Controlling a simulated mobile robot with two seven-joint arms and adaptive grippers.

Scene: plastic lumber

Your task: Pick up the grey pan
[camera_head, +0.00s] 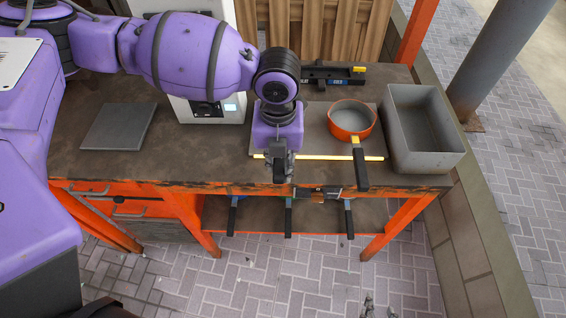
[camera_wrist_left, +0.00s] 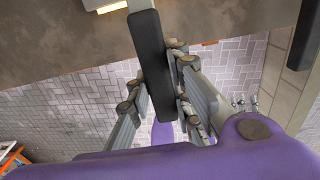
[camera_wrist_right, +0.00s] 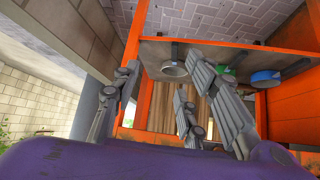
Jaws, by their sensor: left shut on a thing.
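My left gripper (camera_head: 279,165) is at the table's front edge, shut on a black handle (camera_wrist_left: 151,55) in the left wrist view. The handle joins a grey neck at the top of that view. The pan body is hidden under my arm in the head view, so its colour cannot be confirmed. To its right stands an orange pan with a grey inside (camera_head: 350,117), its black handle (camera_head: 361,170) overhanging the edge. A pale grey pan (camera_wrist_right: 174,69) shows on the lower shelf in the right wrist view. My right gripper (camera_wrist_right: 163,95) is open and empty there.
A grey bin (camera_head: 425,155) stands at the table's right end. A flat grey plate (camera_head: 118,126) lies at the left. A green pan (camera_wrist_right: 228,72) and a blue pan (camera_wrist_right: 265,77) are on the lower shelf, handles sticking out. A wooden fence (camera_head: 330,30) is behind.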

